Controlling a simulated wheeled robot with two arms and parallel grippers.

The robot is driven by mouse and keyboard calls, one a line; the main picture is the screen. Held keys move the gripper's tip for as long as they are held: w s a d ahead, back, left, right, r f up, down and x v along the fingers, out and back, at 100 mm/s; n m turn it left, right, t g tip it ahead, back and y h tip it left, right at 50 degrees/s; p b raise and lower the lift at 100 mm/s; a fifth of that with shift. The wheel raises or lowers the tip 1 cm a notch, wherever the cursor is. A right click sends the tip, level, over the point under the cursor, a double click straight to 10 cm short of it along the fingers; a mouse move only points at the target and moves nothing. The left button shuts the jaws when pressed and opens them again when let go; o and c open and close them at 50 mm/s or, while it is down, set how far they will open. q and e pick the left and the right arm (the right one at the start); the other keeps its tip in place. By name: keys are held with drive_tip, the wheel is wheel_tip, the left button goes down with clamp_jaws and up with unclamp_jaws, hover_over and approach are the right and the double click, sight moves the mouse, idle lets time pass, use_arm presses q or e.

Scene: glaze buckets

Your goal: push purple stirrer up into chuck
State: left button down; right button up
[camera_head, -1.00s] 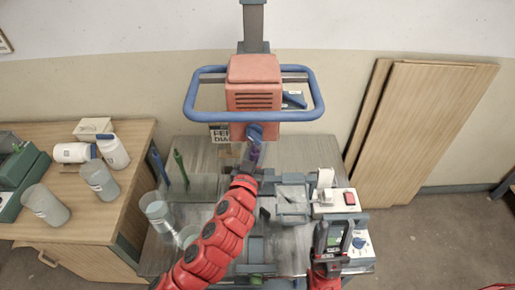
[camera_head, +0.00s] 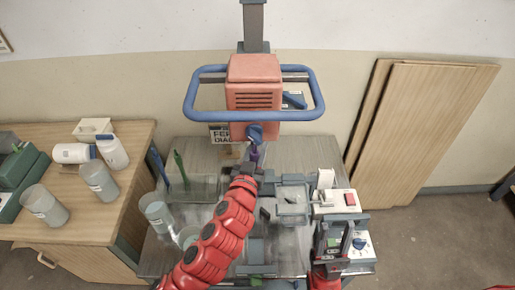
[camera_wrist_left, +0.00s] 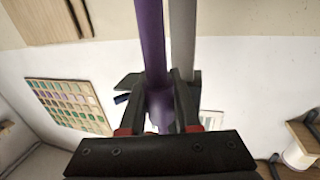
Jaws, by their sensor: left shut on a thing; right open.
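The purple stirrer (camera_head: 255,152) stands upright below the blue chuck (camera_head: 255,132) of the orange mixer head (camera_head: 254,88). In the left wrist view the purple stirrer (camera_wrist_left: 151,45) runs up between the fingers of my left gripper (camera_wrist_left: 160,100), which is shut on it. In the head view my left gripper (camera_head: 247,172) is mostly hidden by its own red arm. Whether the stirrer's top is inside the chuck I cannot tell. My right gripper (camera_head: 333,240) is open and empty, low over the right side of the bench.
A clear rack with a green stirrer (camera_head: 179,165) and a blue stirrer (camera_head: 159,164) stands left of my arm. Cups (camera_head: 155,208) stand near it. A device with a red switch (camera_head: 350,198) is at the right. A blue bar handle (camera_head: 187,104) surrounds the mixer head.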

sight(255, 147)
use_arm(q)
drive_tip(key=shift+b, duration=0.85)
idle(1.4)
drive_tip(key=shift+r+p, duration=0.5)
drive_tip(key=shift+r, duration=0.4)
idle(0.6)
drive_tip(key=shift+b, duration=0.5)
idle(0.9)
drive_tip(key=shift+r+p, duration=0.45)
drive_tip(key=shift+r, duration=0.4)
idle(0.9)
drive_tip(key=c, duration=0.5)
unclamp_jaws()
drive_tip(key=shift+c, duration=0.2)
